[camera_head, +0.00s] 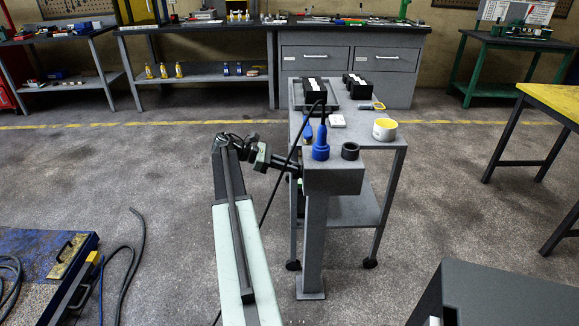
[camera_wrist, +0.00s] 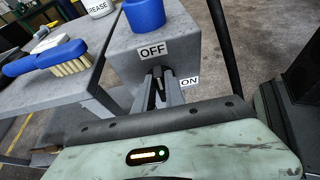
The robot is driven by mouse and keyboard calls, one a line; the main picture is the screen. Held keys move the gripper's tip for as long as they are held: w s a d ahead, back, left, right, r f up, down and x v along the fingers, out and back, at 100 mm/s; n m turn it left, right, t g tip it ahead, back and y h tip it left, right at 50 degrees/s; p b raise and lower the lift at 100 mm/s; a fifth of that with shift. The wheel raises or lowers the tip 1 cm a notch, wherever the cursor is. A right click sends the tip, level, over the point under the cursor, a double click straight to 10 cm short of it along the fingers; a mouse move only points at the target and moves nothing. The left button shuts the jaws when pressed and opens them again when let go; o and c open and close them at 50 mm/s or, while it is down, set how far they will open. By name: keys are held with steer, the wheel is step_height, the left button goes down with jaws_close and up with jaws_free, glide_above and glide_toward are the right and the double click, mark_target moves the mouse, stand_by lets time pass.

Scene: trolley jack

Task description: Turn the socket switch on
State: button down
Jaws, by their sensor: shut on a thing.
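The socket switch is a small dark lever (camera_wrist: 158,72) on the side of a grey box (camera_wrist: 190,50), seen in the wrist view. An OFF label (camera_wrist: 152,51) is above it and an ON label (camera_wrist: 189,82) is at its lower right. My gripper (camera_wrist: 161,80) is shut on the lever, a finger on each side. The fingers partly hide the lever, so I cannot tell its exact setting. In the head view the box (camera_head: 335,182) tops a grey post, and my gripper (camera_head: 298,170) reaches its left side; the lever is hidden there.
A blue bottle (camera_head: 321,143) and a dark ring (camera_head: 350,151) stand on the box. A grey trolley (camera_head: 395,140) behind it carries a white tub (camera_head: 384,129) and a brush (camera_wrist: 55,60). A black cable hangs close to my arm.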

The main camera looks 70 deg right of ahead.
steer(key=shift+h, duration=0.3)
steer(key=f+m+h+b, duration=0.1)
steer(key=m+h+b, duration=0.1)
steer(key=m+b, duration=0.1)
steer(key=a+m+h+b, duration=0.1)
steer(key=m+h+b, duration=0.1)
steer(key=m+b, duration=0.2)
steer(key=a+f+m+h+b, duration=0.1)
steer(key=m+h+b, duration=0.2)
steer(key=m, duration=0.3)
steer(key=shift+s+f+b, duration=0.3)
steer(key=shift+s+b, duration=0.05)
steer(key=shift+b, duration=0.4)
steer(key=shift+r, duration=0.1)
steer(key=c, duration=1.4)
jaws_free()
steer(key=shift+a, duration=0.1)
